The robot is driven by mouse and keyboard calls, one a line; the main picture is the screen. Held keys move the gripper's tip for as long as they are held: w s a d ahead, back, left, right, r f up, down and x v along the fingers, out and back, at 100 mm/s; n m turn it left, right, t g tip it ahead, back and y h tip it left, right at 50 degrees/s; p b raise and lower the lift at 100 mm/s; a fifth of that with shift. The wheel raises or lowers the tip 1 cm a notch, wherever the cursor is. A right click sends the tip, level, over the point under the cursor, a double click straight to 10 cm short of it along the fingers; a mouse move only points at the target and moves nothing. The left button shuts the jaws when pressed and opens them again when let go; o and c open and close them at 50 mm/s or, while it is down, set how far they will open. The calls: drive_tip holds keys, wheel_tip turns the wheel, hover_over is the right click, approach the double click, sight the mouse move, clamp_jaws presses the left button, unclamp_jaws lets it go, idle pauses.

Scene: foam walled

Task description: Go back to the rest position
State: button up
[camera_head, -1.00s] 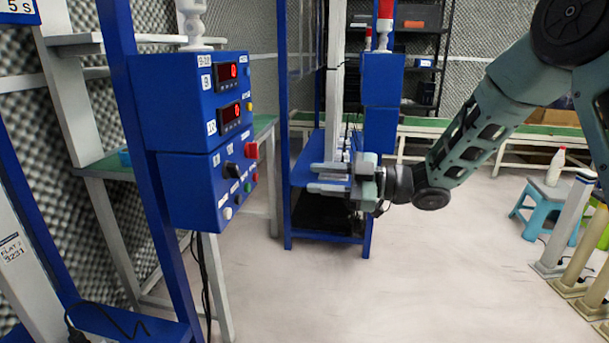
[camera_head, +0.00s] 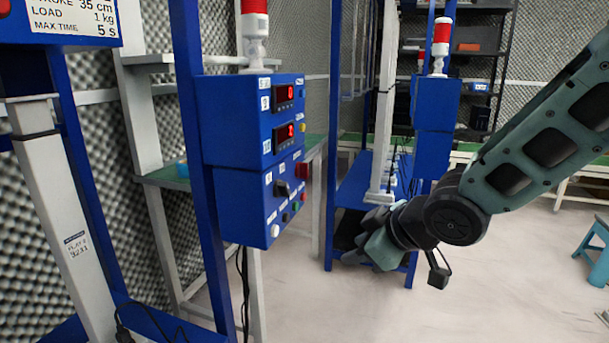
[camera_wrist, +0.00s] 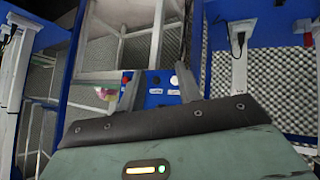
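My gripper (camera_head: 372,248) is in the middle right of the head view, in front of the blue rack and right of the blue control box (camera_head: 252,150). It is turned away, so its fingers are mostly hidden there. In the wrist view my gripper (camera_wrist: 158,88) shows two grey fingers standing apart with nothing held between them. The control box's button panel (camera_wrist: 157,92) shows beyond the fingers. My green and black arm comes in from the right side of the head view.
A blue rack (camera_head: 348,195) with a second blue box (camera_head: 437,102) stands behind my gripper. A white post (camera_head: 65,215) stands at the far left. A blue stool (camera_head: 592,252) is at the right edge. Pale floor (camera_head: 480,300) is clear at the lower right.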

drive_tip(key=s+d+f+m+g+h, duration=0.1)
drive_tip(key=s+d+m+g+h, duration=0.2)
drive_tip(key=s, duration=1)
drive_tip(key=s+d+f+m+g+h, duration=0.15)
drive_tip(key=s+g, duration=0.25)
drive_tip(key=s, duration=0.8)
wheel_tip(320, 180, up, 22)
drive_tip(key=p, duration=2.2)
drive_tip(key=shift+s+a+p, duration=0.25)
drive_tip(key=shift+p, duration=0.05)
